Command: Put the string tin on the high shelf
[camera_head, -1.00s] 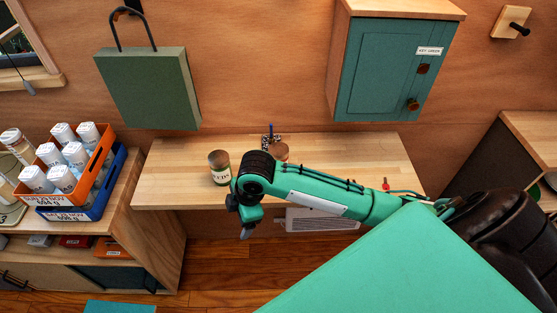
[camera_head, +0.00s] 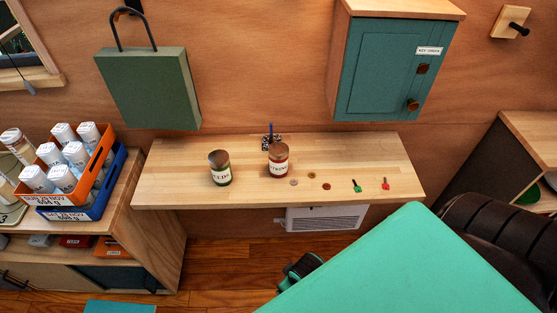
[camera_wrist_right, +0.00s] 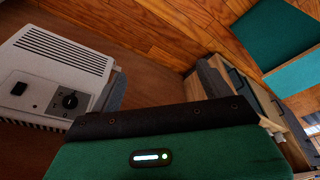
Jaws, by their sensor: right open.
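In the head view, part of that arm shows low, below the counter's front edge and away from the tin. I cannot make out a high shelf for certain. My left gripper is not in view.
A key cupboard (camera_head: 385,75) hangs above. A white heater (camera_wrist_right: 50,75) is below the counter.

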